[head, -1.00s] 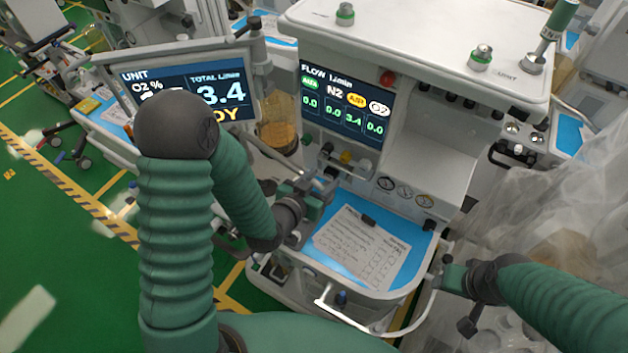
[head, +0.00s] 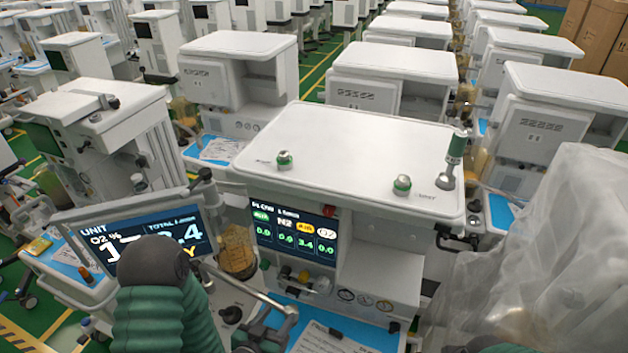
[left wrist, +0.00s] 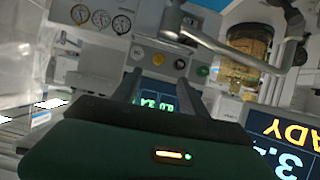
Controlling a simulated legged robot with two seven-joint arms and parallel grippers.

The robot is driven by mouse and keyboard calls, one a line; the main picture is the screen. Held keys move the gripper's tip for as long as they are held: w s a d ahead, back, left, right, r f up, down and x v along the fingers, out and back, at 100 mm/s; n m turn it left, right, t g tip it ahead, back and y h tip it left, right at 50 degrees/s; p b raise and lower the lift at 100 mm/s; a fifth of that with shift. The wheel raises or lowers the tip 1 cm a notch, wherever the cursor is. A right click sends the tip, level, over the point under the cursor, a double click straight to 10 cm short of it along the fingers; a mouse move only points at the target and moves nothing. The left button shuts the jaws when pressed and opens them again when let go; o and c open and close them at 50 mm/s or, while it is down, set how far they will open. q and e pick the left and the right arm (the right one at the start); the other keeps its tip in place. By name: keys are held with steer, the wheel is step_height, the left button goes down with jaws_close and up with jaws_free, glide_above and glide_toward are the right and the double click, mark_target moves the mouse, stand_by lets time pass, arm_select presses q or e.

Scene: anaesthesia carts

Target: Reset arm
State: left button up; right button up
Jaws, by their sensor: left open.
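My left arm, with its dark round joint and green sleeve, comes up at the lower left of the head view. My left gripper (head: 268,332) is partly in view at the bottom edge, in front of the central anaesthesia cart (head: 345,150). In the left wrist view its two dark fingers (left wrist: 158,92) are apart, with nothing held between them. The cart's flow display (head: 295,236) lies beyond them and shows upside down in the left wrist view (left wrist: 157,103). A bit of my right arm shows at the bottom right edge; the right gripper is out of frame.
A tilted monitor (head: 135,238) stands left of the cart. A paper sheet (head: 335,340) lies on the blue work surface at the bottom. Clear plastic sheeting (head: 560,235) hangs at the right. Rows of similar carts fill the background.

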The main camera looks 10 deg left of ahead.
arm_select(q)
steer(key=s+a+f+g+y+b, duration=0.2)
steer(key=s+a+f+g+b, duration=0.1)
steer(key=f+g+b, duration=0.5)
steer(key=s+r+n+g+b, duration=0.2)
steer(key=s+b, duration=0.3)
steer(key=s, duration=0.4)
steer(key=shift+s+a+r+y, duration=0.15)
steer(key=shift+s+a+y, duration=0.05)
steer(key=shift+s+y, duration=0.2)
steer(key=shift+w+a, duration=0.1)
steer(key=shift+c, duration=0.2)
stand_by(0.7)
